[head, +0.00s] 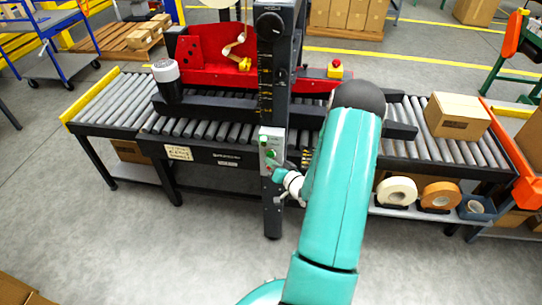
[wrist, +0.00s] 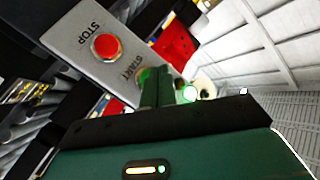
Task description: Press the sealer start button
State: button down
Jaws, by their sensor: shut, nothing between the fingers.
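A light grey control panel (head: 271,141) is fixed to the dark upright post of the sealer. In the wrist view the panel (wrist: 75,30) carries a red button (wrist: 106,47) marked STOP and a START label (wrist: 131,72). The start button beside that label is mostly hidden behind my fingers; a little green shows at their edge. My gripper (wrist: 160,80) is shut and empty, its fingertips over the START end of the panel. In the head view my gripper (head: 279,174) is at the panel's lower part. I cannot tell whether the fingertips touch the button.
The sealer's roller conveyor (head: 215,128) runs behind the post, with a cardboard box (head: 456,116) at its right. A red emergency knob (head: 335,69) sits farther back. The floor in front is clear.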

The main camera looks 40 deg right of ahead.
jog(key=s+a, duration=0.1)
jog(key=a, duration=0.1)
jog(key=s+a, duration=0.2)
jog(key=shift+s+a, duration=0.3)
jog(key=shift+a, duration=0.1)
dwell(0.4)
dwell(0.6)
